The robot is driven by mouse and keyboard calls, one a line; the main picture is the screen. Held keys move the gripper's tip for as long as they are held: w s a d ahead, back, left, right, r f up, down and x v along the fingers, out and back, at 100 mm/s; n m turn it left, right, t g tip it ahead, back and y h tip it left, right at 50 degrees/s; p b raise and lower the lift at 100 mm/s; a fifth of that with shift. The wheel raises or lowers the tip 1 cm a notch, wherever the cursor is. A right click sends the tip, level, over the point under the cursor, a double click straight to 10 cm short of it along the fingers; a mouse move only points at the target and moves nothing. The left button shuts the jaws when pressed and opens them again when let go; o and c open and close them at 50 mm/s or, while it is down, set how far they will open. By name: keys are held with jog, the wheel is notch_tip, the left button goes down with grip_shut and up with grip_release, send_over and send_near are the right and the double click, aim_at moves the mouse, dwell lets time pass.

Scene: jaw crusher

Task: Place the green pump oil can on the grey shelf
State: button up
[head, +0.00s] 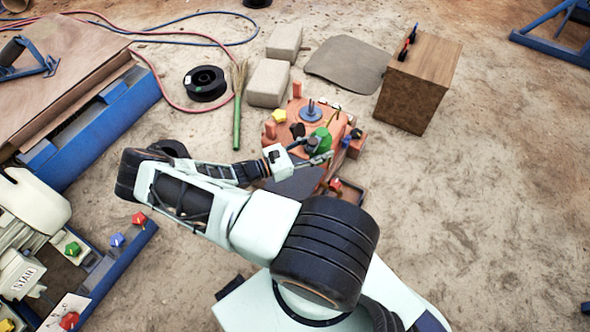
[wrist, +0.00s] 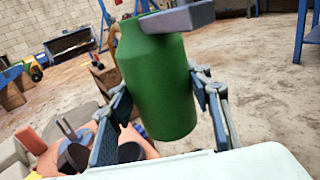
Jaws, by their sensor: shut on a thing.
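The green pump oil can (head: 322,138) is held in my gripper (head: 318,150), above the orange machine in the head view. In the wrist view the can (wrist: 160,92) fills the middle, slightly tilted, with its narrower shoulder at the top. A grey block-like piece (wrist: 178,19) crosses the can's top; I cannot tell whether it belongs to the can. My gripper (wrist: 158,90) has one finger on each side of the can. I cannot make out the grey shelf for certain in either view.
The orange machine (head: 352,150) carries small parts and a yellow knob (head: 279,116). A wooden box (head: 418,85) stands at right, near a grey mat (head: 348,62). Grey blocks (head: 268,83), a black spool (head: 205,82) and hoses lie behind. The right-hand floor is mostly clear.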

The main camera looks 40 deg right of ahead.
jog(key=w+a+f+b, duration=0.1)
jog(key=a+f, duration=0.1)
jog(key=w+a+f+b, duration=0.1)
jog(key=a+f, duration=0.1)
jog(key=w+a+f+b, duration=0.1)
jog(key=w+a+f, duration=0.1)
jog(key=shift+f, duration=0.35)
jog(key=shift+a+f+b, duration=0.15)
jog(key=shift+f+b, duration=0.25)
jog(key=shift+f, duration=0.45)
jog(key=shift+a+f+b, duration=0.1)
jog(key=shift+f+b, duration=0.3)
jog(key=shift+f, duration=0.45)
jog(key=shift+f, duration=0.1)
jog(key=shift+f+b, duration=0.15)
jog(key=shift+b, duration=0.15)
jog(key=o, duration=1.4)
jog(key=shift+o, duration=0.2)
